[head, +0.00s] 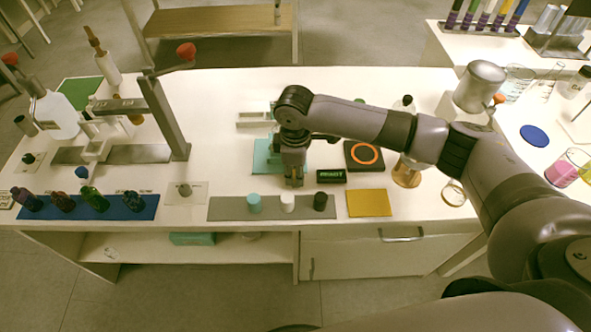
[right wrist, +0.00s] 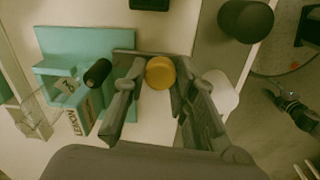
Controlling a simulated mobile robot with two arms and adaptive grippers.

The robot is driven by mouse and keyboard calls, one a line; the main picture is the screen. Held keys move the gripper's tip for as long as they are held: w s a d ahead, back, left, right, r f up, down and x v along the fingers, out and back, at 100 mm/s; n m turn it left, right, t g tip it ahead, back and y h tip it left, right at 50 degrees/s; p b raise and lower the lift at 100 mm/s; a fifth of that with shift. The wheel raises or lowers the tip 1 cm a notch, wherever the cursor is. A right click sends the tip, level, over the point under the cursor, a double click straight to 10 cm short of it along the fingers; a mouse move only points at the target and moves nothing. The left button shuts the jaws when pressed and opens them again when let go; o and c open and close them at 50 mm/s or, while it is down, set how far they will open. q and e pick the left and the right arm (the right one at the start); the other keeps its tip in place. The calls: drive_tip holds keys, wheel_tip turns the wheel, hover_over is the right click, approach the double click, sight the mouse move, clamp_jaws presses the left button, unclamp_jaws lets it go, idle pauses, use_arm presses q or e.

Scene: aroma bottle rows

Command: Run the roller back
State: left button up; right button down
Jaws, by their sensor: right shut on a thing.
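A teal fixture (head: 262,158) stands mid-table; in the right wrist view the teal fixture (right wrist: 88,48) lies left of my fingers, with a small black cylinder (right wrist: 97,73) on it and a lettered side. My right gripper (head: 293,178) points down at its right edge, largely hiding it in the head view. In the right wrist view my right gripper (right wrist: 159,80) is shut on an orange round part (right wrist: 160,72), seen end-on between the fingers. I cannot tell how this part joins the fixture or whether it belongs to the roller. My left gripper is not in view.
A black display box (head: 331,176) stands right of the gripper. A grey strip (head: 225,208) in front carries teal, white and black caps. A yellow mat (head: 368,203) and a black pad with an orange ring (head: 364,156) lie right. Dark bottles stand on a blue mat (head: 148,208) at left.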

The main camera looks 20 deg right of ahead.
drive_tip(key=shift+a, duration=0.3)
drive_tip(key=a, duration=0.2)
drive_tip(key=w+a+p, duration=0.1)
drive_tip(key=a, duration=0.2)
drive_tip(key=w+a, duration=0.1)
drive_tip(key=a, duration=0.2)
drive_tip(key=shift+w+p, duration=0.2)
drive_tip(key=shift+p, duration=0.15)
drive_tip(key=c, duration=1.3)
unclamp_jaws()
drive_tip(key=shift+a, duration=0.1)
drive_tip(key=shift+r, duration=0.15)
wheel_tip(320, 180, up, 12)
drive_tip(key=shift+s, duration=0.25)
